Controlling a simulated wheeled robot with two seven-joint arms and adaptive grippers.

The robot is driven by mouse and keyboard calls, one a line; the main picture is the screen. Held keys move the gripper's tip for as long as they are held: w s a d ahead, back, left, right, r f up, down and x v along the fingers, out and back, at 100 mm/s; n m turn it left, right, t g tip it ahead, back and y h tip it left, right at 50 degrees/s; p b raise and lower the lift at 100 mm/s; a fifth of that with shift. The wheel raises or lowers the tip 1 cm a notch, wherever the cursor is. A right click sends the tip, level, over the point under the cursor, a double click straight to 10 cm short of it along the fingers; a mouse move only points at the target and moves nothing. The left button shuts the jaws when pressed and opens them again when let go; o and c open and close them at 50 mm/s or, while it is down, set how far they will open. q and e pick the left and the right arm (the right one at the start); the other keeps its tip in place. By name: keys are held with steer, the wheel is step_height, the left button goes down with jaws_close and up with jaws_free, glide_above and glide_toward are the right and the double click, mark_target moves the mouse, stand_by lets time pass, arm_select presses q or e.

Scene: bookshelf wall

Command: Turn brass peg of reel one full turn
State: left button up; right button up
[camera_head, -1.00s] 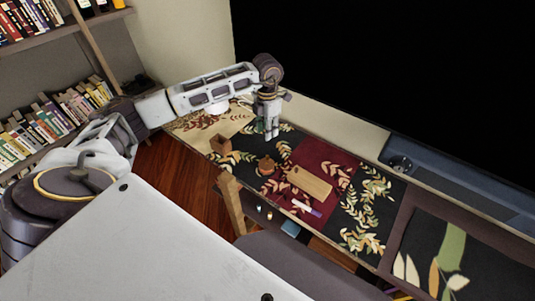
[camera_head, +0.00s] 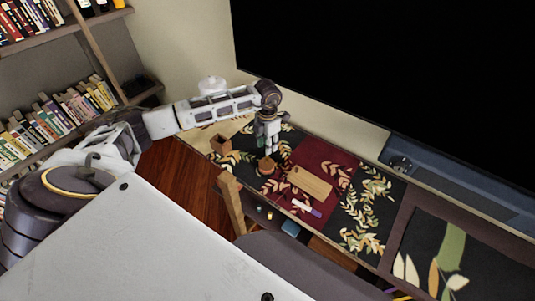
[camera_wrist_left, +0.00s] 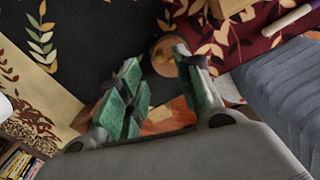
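The reel (camera_head: 266,167) is a small round wooden piece on the dark leaf-patterned part of the table runner. My left gripper (camera_head: 268,151) hangs fingers-down just above and behind it in the head view. In the left wrist view the reel (camera_wrist_left: 163,62) shows beyond the fingertips, partly covered by one finger. A small brass-coloured spot on its top may be the peg. The green-padded fingers of my left gripper (camera_wrist_left: 156,60) are apart, with nothing between them. I cannot tell whether a finger touches the reel. My right gripper is not in view.
A small wooden box (camera_head: 221,145) stands left of the reel. A wooden board (camera_head: 309,182) and a white-and-purple marker (camera_head: 307,207) lie to its right. A dark screen (camera_head: 400,80) rises behind the table. A chair back (camera_head: 231,203) stands in front.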

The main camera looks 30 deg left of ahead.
mark_target(267, 164)
arm_select(q)
steer(key=shift+f, duration=2.95)
steer(key=shift+c, duration=0.2)
jaws_close()
